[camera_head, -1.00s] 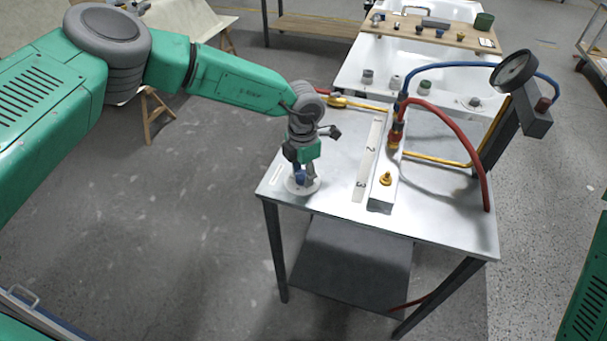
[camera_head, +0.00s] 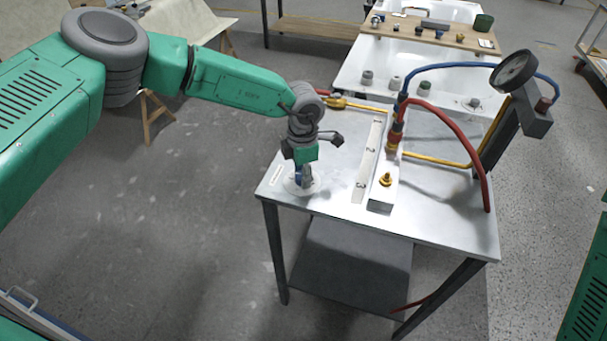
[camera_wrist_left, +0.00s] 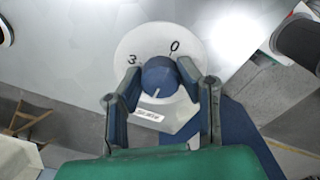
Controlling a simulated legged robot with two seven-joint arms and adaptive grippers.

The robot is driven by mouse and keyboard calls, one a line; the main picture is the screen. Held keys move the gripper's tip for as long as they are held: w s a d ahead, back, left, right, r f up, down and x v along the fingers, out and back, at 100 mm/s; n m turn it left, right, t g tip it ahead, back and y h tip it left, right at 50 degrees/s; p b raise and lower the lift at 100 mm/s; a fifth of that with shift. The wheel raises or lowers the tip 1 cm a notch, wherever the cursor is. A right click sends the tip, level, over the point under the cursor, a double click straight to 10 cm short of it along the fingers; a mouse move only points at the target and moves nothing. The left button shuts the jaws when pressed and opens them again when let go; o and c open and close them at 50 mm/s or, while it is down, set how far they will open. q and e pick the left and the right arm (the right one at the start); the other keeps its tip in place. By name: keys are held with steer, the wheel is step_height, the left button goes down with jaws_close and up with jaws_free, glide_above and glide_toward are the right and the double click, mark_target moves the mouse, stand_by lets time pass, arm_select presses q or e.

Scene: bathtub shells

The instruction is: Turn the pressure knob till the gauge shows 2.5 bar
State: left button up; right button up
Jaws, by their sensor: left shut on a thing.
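The pressure knob is a blue round knob (camera_wrist_left: 160,78) with a white pointer line, on a white dial disc (camera_wrist_left: 133,45) marked 0 and 3. In the head view the disc (camera_head: 291,188) lies at the metal table's front left corner. My left gripper (camera_wrist_left: 161,85) is shut on the knob, one finger on each side; in the head view it points down at the disc (camera_head: 304,178). The pressure gauge (camera_head: 515,70) is a round dial on a dark post at the table's right; its reading is too small to tell. My right gripper is not in view.
The metal table (camera_head: 440,222) carries a numbered strip (camera_head: 368,160), a grey block with a brass fitting (camera_head: 386,180), and red (camera_head: 462,130) and blue hoses. White bathtub shells (camera_head: 385,62) stand behind. The floor left of the table is clear.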

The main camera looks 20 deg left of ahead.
arm_select(q)
steer(key=o, duration=1.1)
steer(key=shift+a, duration=0.1)
steer(key=shift+o, duration=0.2)
steer(key=shift+w+r, duration=0.1)
steer(key=shift+r, duration=0.15)
step_height(320, 180, up, 11)
steer(key=shift+r, duration=0.2)
